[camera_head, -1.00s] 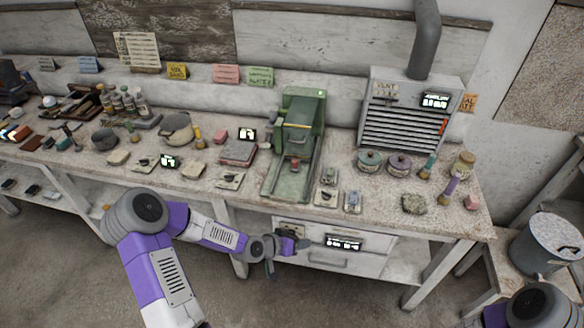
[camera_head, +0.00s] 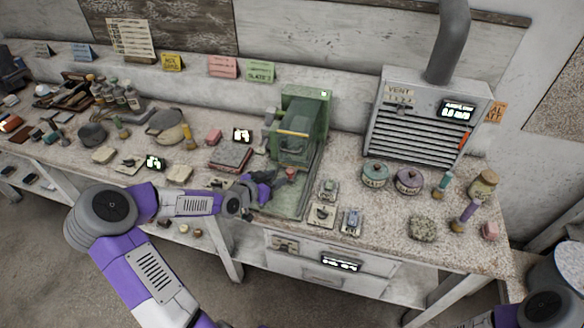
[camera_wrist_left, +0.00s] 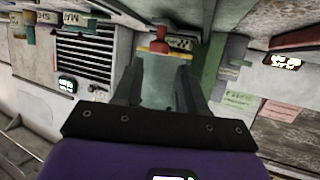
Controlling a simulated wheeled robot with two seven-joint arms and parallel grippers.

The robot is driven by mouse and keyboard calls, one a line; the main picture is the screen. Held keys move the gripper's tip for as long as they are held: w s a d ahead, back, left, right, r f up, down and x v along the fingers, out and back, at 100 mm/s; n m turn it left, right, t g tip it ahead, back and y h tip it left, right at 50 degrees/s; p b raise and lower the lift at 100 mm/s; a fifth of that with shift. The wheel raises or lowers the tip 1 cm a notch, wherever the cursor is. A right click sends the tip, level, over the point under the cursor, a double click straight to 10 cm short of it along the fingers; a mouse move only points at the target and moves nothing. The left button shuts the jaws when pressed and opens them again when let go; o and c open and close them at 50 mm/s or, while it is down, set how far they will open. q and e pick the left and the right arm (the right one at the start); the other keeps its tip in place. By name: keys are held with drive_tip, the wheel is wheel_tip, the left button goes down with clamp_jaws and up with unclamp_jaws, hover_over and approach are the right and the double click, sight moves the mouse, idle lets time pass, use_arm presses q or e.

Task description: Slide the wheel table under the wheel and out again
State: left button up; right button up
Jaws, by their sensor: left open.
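The green grinding machine (camera_head: 303,112) stands at the middle of the bench. Its low green bed (camera_head: 290,208) runs toward the front edge; I cannot clearly make out the wheel under the housing. A red knob (camera_head: 291,172) sits at the near end of the machine's sliding part. My left gripper (camera_head: 280,180) is open beside the knob, at the left of the bed. In the left wrist view the red knob (camera_wrist_left: 158,46) appears between and beyond the two spread fingers (camera_wrist_left: 160,75); I see no grip on it. My right gripper is out of view.
Small devices (camera_head: 328,188) stand just right of the bed. A dark red block (camera_head: 231,156) lies left of the machine.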

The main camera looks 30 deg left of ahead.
sight(288, 173)
use_arm(q)
drive_tip(key=shift+b+x, duration=0.45)
drive_tip(key=shift+x, duration=0.45)
drive_tip(key=shift+b+x, duration=0.5)
drive_tip(key=shift+x, duration=1.75)
drive_tip(key=shift+d, duration=0.1)
clamp_jaws()
